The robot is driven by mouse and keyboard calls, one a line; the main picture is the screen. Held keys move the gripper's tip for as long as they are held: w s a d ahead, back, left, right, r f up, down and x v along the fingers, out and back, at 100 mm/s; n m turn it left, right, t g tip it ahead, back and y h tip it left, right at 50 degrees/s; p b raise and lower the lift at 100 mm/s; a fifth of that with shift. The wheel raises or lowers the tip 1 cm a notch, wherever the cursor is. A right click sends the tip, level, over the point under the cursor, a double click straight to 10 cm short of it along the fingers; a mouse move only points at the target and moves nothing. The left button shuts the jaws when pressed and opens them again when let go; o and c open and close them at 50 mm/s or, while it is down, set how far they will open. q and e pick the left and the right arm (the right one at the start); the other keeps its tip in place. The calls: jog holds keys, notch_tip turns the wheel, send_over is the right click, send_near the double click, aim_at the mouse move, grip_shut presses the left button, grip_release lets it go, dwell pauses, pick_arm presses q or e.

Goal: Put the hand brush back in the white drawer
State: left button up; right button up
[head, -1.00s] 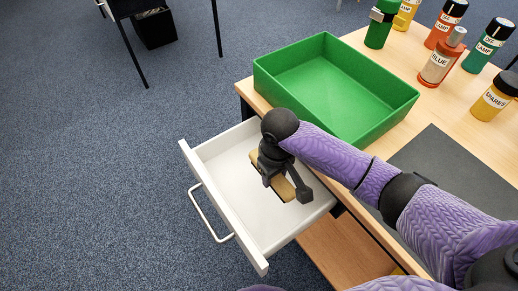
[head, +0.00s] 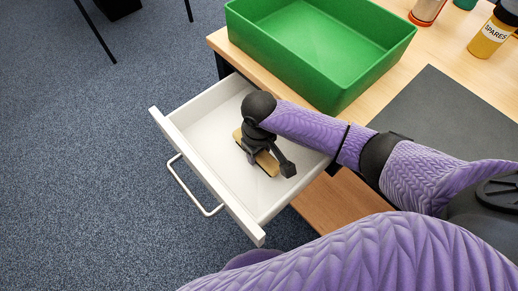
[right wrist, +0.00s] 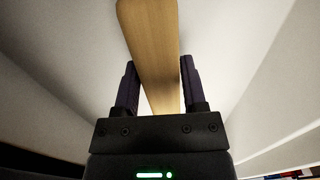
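The white drawer (head: 205,177) is pulled out from under the desk. The hand brush (head: 268,165), with a pale wooden handle, is inside the drawer; whether it rests fully on the drawer floor is hard to tell. My right gripper (head: 270,160) is down in the drawer over the brush, its fingers spread. In the right wrist view the wooden handle (right wrist: 153,45) runs between the two open fingers (right wrist: 158,85), close to the right one. My gripper hides part of the brush, and its bristles are barely visible. My left gripper is out of view.
A green open box (head: 330,80) stands on the desk just behind the drawer. A dark mat (head: 440,125) lies to its right. A yellow bottle labelled SPARES (head: 490,38) and an orange bottle (head: 426,10) stand at the back right. The drawer's front handle (head: 187,190) faces clear carpet.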

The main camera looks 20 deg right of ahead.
jog(key=o, duration=0.3)
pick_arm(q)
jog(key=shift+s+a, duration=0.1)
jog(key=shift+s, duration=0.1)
pick_arm(e)
jog(key=shift+o, duration=0.2)
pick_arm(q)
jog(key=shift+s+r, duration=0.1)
pick_arm(e)
jog(key=shift+r, duration=0.1)
pick_arm(q)
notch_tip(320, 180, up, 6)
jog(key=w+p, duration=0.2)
jog(key=p, duration=0.5)
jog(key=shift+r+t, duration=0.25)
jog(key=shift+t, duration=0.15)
pick_arm(e)
notch_tip(320, 180, up, 12)
